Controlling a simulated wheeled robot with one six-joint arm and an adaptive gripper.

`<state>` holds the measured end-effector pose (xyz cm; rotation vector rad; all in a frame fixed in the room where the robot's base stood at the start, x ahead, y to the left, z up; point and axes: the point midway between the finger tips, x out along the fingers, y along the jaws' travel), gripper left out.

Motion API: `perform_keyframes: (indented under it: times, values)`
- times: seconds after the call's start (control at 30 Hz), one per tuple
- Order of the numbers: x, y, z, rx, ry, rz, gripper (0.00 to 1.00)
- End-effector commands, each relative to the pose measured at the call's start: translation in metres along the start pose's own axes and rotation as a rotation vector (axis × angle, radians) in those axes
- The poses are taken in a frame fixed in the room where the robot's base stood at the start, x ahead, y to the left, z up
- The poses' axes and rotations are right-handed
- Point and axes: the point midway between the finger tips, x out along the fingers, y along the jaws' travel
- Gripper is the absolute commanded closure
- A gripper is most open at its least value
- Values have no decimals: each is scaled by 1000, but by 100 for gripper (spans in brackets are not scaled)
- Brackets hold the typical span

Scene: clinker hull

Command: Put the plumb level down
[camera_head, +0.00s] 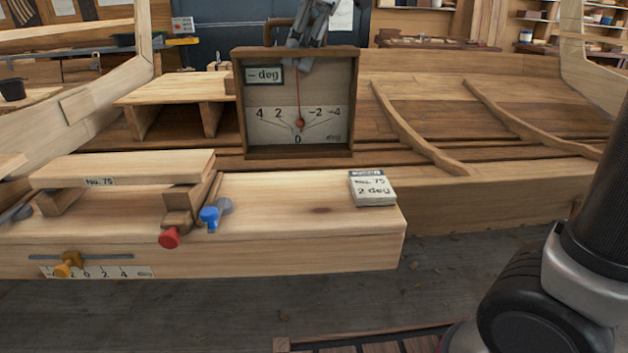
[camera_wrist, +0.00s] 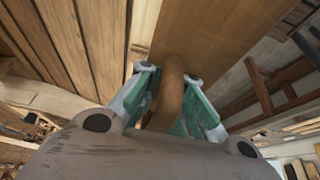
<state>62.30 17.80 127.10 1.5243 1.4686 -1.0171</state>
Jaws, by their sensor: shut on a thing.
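The plumb level (camera_head: 325,110) is a square wooden box frame with a pale dial face, a small "- deg" plate, a red needle and a scale around 0. It hangs upright in the middle of the head view, behind the pale bench. My gripper (camera_head: 305,35) is above its top edge. In the wrist view my gripper (camera_wrist: 172,105) is shut on the level's brown curved handle (camera_wrist: 171,85), with green pads on both sides. The red needle points nearly straight up. I cannot tell whether the level's bottom touches anything.
The pale bench (camera_head: 290,200) has bare room in the middle. A "No. 75, 2 deg" card block (camera_head: 372,188) lies at its right end. A "No. 75" plank (camera_head: 120,167), a red knob (camera_head: 169,238) and a blue knob (camera_head: 209,214) are at left. Curved hull ribs (camera_head: 420,135) lie behind.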

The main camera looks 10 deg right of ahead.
Motion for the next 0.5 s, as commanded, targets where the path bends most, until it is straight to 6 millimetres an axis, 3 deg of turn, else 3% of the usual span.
perform_keyframes:
  times: [0.23,0.5]
  values:
    - [41,1,16,0,-1,-3,100]
    - [67,1,27,0,-1,-1,100]
